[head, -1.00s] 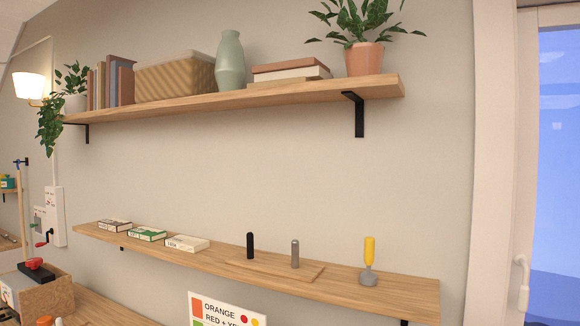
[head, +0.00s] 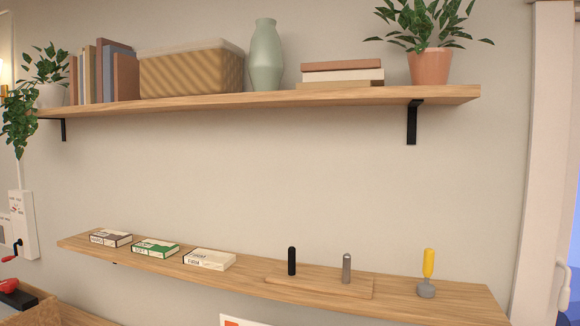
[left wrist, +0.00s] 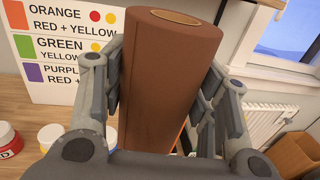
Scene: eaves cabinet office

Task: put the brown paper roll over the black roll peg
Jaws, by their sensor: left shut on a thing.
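The black roll peg (head: 292,261) stands upright on a wooden base (head: 320,286) on the lower shelf, left of a grey peg (head: 346,268). The brown paper roll (left wrist: 165,75) fills the middle of the left wrist view, its top end facing the camera's far side. My left gripper (left wrist: 168,100) is shut on the roll, with a finger on each side of it. Neither the roll nor my left gripper shows in the head view, so their distance from the peg cannot be told. My right gripper is in neither view.
The lower shelf (head: 450,297) also bears several small boxes (head: 209,259) at left and a yellow-handled tool (head: 428,272) at right. The upper shelf (head: 300,97) with its black bracket (head: 413,122) overhangs.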

